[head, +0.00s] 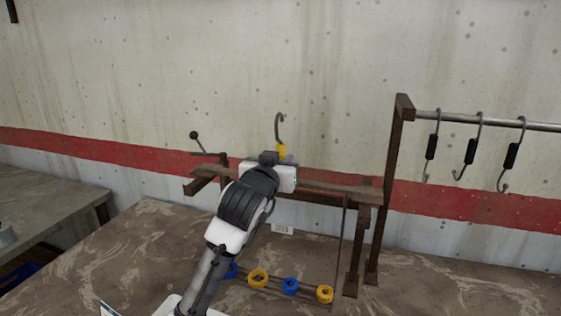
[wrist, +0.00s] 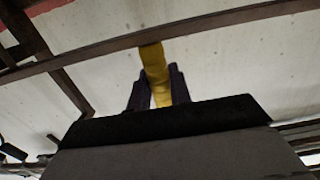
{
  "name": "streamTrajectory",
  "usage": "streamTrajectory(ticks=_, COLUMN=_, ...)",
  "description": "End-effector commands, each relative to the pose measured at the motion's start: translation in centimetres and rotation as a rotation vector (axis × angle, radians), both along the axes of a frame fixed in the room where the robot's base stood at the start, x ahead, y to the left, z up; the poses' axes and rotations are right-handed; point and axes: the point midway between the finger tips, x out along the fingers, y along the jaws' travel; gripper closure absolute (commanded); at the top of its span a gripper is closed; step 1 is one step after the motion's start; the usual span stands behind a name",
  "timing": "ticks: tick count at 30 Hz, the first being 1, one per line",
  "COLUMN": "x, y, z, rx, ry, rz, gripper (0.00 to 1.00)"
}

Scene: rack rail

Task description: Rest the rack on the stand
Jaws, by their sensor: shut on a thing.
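The rack shows a grey hook (head: 279,127) above a yellow grip (head: 281,152). My gripper (head: 283,159) is shut on this yellow grip, which also shows between the dark fingertips in the wrist view (wrist: 158,83). Several blue and yellow rings (head: 290,286) sit along a low thin bar, with a thin rod (head: 339,250) rising at its right end. I cannot tell whether they belong to the rack. The brown stand (head: 360,240) has beams behind and beside my gripper. My arm hides its middle, so contact between rack and stand cannot be told.
A brown post (head: 388,180) at right carries a metal rail (head: 490,121) with several black-sleeved hooks (head: 471,151). A ball-ended lever (head: 195,136) stands at the left. A small white label (head: 282,229) is near the wall. The tabletop (head: 100,270) is clear at left.

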Motion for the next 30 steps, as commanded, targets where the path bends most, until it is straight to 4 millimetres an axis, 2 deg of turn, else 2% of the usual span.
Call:
streamTrajectory(ticks=5, x=-0.1, y=0.0, z=-0.1, rx=0.0, ry=-0.004, rz=0.0, gripper=1.0)
streamTrajectory(ticks=6, x=-0.1, y=0.0, z=-0.1, rx=0.0, ry=-0.004, rz=0.0, gripper=0.77)
streamTrajectory(ticks=12, x=0.0, y=0.0, z=-0.1, rx=0.0, ry=-0.003, rz=0.0, gripper=0.54)
streamTrajectory(ticks=19, x=0.0, y=0.0, z=-0.4, rx=0.0, ry=0.003, rz=0.0, gripper=0.54)
streamTrajectory(ticks=23, x=-0.7, y=0.2, z=-0.4, rx=-0.001, ry=-0.001, rz=0.0, gripper=0.54)
streamTrajectory(ticks=26, x=-2.1, y=0.7, z=-0.5, rx=-0.001, ry=-0.002, rz=0.0, gripper=0.54)
streamTrajectory(ticks=30, x=-5.1, y=1.6, z=-0.4, rx=-0.001, ry=-0.005, rz=0.001, gripper=0.54)
